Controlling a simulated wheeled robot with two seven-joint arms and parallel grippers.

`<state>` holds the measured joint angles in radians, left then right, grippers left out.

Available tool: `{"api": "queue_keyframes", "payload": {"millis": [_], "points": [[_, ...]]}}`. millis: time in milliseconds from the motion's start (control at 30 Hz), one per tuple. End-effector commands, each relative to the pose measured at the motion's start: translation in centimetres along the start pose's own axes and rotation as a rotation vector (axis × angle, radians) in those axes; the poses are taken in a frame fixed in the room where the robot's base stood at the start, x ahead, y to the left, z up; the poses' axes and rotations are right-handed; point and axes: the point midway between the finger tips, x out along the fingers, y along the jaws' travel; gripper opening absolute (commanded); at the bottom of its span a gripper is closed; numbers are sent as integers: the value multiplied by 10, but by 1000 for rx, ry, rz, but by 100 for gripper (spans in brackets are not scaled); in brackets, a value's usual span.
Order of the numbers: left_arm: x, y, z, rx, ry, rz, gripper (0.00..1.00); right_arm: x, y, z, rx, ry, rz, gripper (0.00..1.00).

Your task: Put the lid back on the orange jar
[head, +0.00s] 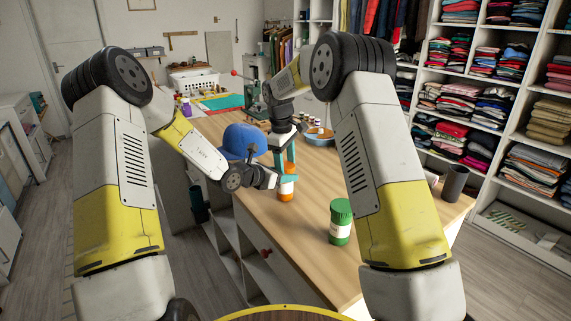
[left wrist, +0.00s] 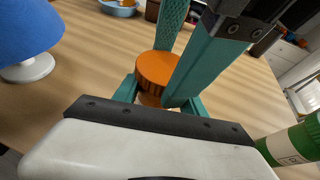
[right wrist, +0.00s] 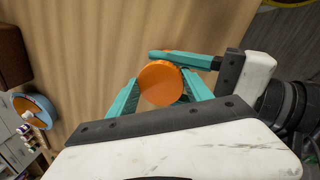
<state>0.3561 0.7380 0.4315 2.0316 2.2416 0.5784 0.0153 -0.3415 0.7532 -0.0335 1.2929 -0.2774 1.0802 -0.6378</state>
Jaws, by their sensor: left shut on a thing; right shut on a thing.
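The orange jar (head: 286,190) stands upright on the wooden table, mostly covered by my grippers. My left gripper (head: 285,179) reaches in from the left and is shut around the jar. My right gripper (head: 285,160) comes down from above and is shut on the round orange lid. The lid (right wrist: 160,83) lies between the right fingers in the right wrist view and over the jar. It also shows in the left wrist view (left wrist: 157,68). The fingers hide the seam, so I cannot tell whether the lid touches the jar's rim.
A green jar (head: 340,221) with a white label stands nearer on the table. A blue lamp (head: 240,140) is left of the grippers. A dark cylinder (head: 455,183) stands at the right end. A blue bowl (head: 319,134) sits behind. The table between the green jar and the grippers is clear.

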Motion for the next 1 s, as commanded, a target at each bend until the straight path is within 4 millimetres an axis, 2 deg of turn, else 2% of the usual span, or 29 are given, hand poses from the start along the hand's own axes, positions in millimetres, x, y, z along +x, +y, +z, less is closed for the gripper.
{"api": "queue_keyframes", "payload": {"millis": [33,133,167,200,833,1000], "points": [[0,-2,3,4,-4,-5,0,8,-4,3,-2,-13,-12,0],[0,-3,3,4,-5,-5,0,8,-4,3,-2,-13,-12,0],[0,-3,3,4,-5,-5,0,8,-4,3,-2,-14,-12,62],[0,-3,3,4,-5,-5,0,8,-4,3,-2,-13,-12,65],[0,0,1,1,-2,0,0,2,-2,1,-1,-6,-5,65],[0,0,1,0,-2,0,0,-11,-1,1,-1,-4,-3,65]]}}
